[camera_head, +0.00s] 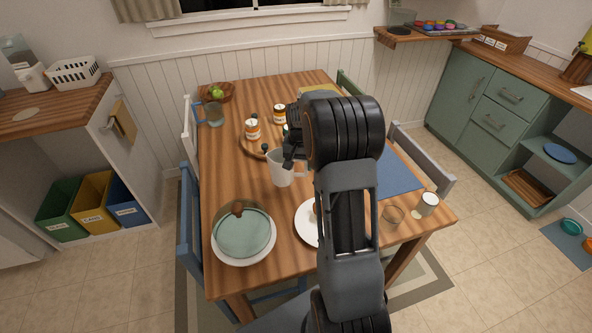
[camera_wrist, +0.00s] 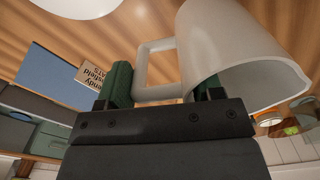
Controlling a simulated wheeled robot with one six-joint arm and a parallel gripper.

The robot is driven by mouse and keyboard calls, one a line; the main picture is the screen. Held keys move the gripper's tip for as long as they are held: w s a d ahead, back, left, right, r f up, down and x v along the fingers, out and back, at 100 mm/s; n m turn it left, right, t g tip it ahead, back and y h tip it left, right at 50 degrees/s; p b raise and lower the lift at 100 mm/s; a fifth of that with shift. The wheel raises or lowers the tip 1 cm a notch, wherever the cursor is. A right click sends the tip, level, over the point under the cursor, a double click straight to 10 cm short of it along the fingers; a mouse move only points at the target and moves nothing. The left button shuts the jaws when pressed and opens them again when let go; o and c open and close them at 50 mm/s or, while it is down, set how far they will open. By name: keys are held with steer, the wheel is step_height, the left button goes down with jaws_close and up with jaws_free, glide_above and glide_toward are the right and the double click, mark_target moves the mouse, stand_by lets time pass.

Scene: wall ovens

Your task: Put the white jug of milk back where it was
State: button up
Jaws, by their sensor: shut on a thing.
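The white jug (camera_head: 281,172) is over the middle of the wooden table, close in front of a round wooden tray (camera_head: 246,148). Its handle points right in the head view. My gripper (camera_head: 291,157) is at the jug's upper handle side, partly hidden by my arm. In the wrist view the jug (camera_wrist: 238,50) is large, with its open rim facing the lower right. There my gripper (camera_wrist: 160,88) has its dark green fingers on either side of the handle. I cannot tell whether the jug's base touches the table.
Jars with orange labels (camera_head: 253,130) stand on the tray. Chairs surround the table.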

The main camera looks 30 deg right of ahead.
steer(key=shift+w+d+f, duration=0.1)
steer(key=shift+w+f, duration=0.45)
steer(key=shift+f, duration=0.6)
steer(key=shift+w+d+f, duration=0.15)
steer(key=shift+w+f, duration=0.4)
steer(key=shift+f, duration=0.55)
steer(key=shift+w+d+f, duration=0.1)
steer(key=shift+w+f, duration=0.45)
steer(key=shift+f, duration=0.6)
steer(key=shift+f, duration=0.1)
steer(key=o, duration=1.4)
steer(key=shift+f, duration=0.1)
